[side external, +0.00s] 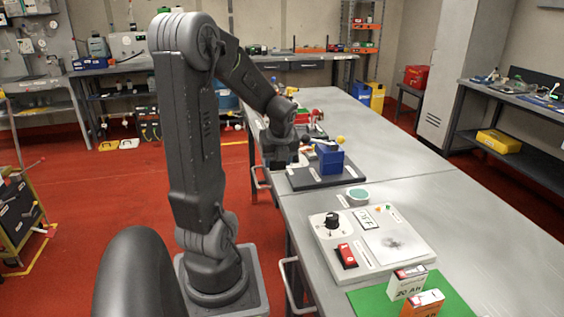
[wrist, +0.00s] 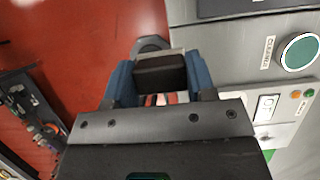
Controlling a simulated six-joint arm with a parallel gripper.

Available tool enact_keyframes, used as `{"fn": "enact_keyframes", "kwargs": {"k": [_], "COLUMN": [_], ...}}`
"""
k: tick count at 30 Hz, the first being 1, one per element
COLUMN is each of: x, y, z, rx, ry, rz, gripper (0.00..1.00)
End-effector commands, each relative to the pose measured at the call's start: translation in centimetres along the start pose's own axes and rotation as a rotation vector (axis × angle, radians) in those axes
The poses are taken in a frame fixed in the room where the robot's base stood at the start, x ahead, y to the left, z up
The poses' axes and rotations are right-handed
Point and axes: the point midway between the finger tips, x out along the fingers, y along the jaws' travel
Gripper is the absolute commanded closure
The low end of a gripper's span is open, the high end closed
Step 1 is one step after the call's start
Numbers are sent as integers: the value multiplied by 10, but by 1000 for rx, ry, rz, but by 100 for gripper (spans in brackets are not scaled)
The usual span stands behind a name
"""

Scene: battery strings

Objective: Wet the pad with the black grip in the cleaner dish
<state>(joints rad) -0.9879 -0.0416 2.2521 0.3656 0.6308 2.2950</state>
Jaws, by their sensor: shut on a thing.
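My gripper (wrist: 160,80) shows its two blue fingers in the wrist view, shut on a black block, the black grip of the pad (wrist: 160,70). The pad's working face is hidden from me. In the side view my gripper (side external: 284,155) hangs at the table's left edge, beside the dark tray; what it holds cannot be made out there. The cleaner dish (side external: 358,194), round with a green inside, stands on the table to the right of and nearer than my gripper. In the wrist view the dish (wrist: 299,51) is at the upper right, beside its CLEANER label, apart from the pad.
A dark tray (side external: 299,182) carries a blue block (side external: 329,159) with a yellow ball near its top. A pale panel (side external: 322,239) with a black knob (side external: 331,220) and a red switch (side external: 347,255) lies nearer. Two boxes stand on a green mat (side external: 372,299). The table's right side is clear.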

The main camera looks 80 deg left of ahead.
Motion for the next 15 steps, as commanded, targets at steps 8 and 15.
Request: {"fn": "enact_keyframes", "kwargs": {"k": [8, 15], "x": [0, 0], "y": [0, -18], "z": [0, 3], "rx": [-1, 5], "ry": [0, 3], "rz": [0, -3], "gripper": [65, 68]}}
